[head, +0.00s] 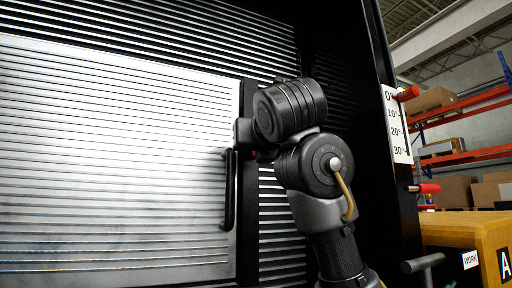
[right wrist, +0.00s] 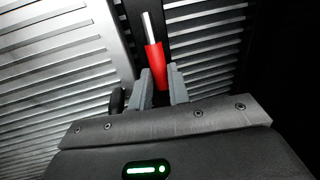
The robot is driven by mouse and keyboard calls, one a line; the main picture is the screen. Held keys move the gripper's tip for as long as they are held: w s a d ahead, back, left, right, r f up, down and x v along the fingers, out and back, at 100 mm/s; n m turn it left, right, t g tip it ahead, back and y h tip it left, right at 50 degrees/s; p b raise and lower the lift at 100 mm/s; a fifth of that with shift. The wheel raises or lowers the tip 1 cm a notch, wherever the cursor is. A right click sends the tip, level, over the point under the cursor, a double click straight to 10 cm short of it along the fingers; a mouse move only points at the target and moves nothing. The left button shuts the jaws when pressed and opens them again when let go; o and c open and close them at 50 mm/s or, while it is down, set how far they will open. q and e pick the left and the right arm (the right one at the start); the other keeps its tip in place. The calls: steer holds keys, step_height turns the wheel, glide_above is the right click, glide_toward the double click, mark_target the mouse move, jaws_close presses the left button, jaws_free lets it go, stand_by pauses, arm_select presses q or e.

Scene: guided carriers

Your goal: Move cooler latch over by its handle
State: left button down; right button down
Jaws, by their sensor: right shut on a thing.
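The latch handle (right wrist: 156,68) is a red grip with a bare metal rod at its far end, seen in the right wrist view. My right gripper (right wrist: 161,84) has its two grey fingers on either side of the red grip's near end and is shut on it. In the head view my right arm reaches up in front of the ribbed panels, and its wrist hides the gripped handle. My left gripper is in neither view.
A silver ribbed panel (head: 110,160) with a black upright bar handle (head: 230,190) fills the left. A black post at right carries a white scale (head: 396,125) and red-tipped levers (head: 406,94). A yellow cart (head: 470,240) and shelving (head: 460,157) stand beyond.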

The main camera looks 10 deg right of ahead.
steer(key=shift+s+r, duration=0.1)
steer(key=shift+s, duration=0.05)
steer(key=shift+s+d+r+n+g+h, duration=0.2)
steer(key=shift+s+r+g, duration=0.3)
steer(key=shift+g, duration=0.55)
steer(key=shift+s+d+r+n+g+h, duration=0.2)
steer(key=shift+s+r+g, duration=0.3)
steer(key=shift+g, duration=0.6)
steer(key=shift+s+d+r+n+g+h, duration=0.15)
steer(key=shift+s+r+g, duration=0.3)
steer(key=shift+g, duration=0.6)
steer(key=shift+r, duration=0.3)
steer(key=c, duration=1.6)
jaws_free()
steer(key=shift+a+f, duration=0.1)
